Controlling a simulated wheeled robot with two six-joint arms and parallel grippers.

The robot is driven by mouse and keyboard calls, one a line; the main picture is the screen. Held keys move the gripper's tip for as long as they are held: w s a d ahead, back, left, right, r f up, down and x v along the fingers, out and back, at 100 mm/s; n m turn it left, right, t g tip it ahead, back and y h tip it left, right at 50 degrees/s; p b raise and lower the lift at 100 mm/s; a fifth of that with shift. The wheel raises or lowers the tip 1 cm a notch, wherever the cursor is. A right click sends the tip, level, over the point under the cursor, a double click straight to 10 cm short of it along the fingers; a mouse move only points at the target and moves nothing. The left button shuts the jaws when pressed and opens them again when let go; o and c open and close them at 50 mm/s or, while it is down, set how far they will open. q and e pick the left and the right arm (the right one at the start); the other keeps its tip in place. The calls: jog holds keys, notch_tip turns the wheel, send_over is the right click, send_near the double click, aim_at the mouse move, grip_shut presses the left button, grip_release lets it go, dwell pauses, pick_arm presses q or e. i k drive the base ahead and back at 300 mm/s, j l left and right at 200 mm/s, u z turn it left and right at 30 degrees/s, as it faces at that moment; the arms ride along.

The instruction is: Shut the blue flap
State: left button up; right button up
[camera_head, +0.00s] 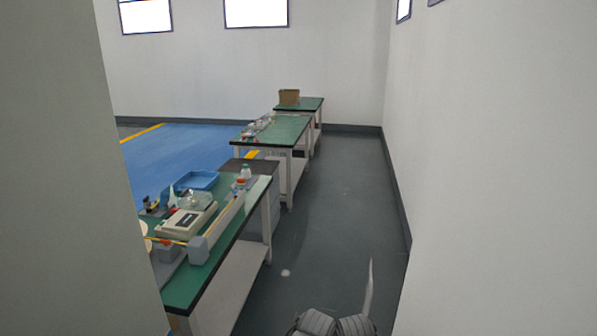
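I see no blue flap that I can make out in the head view. The blue things in view are a shallow tray (205,181) on the nearest green table and a wide blue floor area at the left. Neither gripper can be made out. Two dark grey ribbed shapes at the bottom edge, right of centre, may be parts of my own body; no fingers show there.
Green-topped tables stand in a row: a cluttered near one (220,253), a middle one (280,131) and a far one with a cardboard box (289,97). A grey floor aisle (335,210) runs clear beside the right wall (480,150). A grey wall edge (60,170) blocks the left.

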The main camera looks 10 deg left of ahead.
aim_at(165, 193)
jog(key=i+u, duration=0.45)
jog(key=i+l+u, duration=0.2)
jog(key=i+u, duration=0.2)
jog(key=i+l+u, duration=0.15)
jog(key=i+u, duration=0.35)
jog(key=i+l+u, duration=0.25)
jog(key=u, duration=0.2)
jog(key=i+l+u, duration=0.3)
jog(key=l+u, duration=0.2)
jog(key=i+l+u, duration=0.2)
jog(key=l+u, duration=0.3)
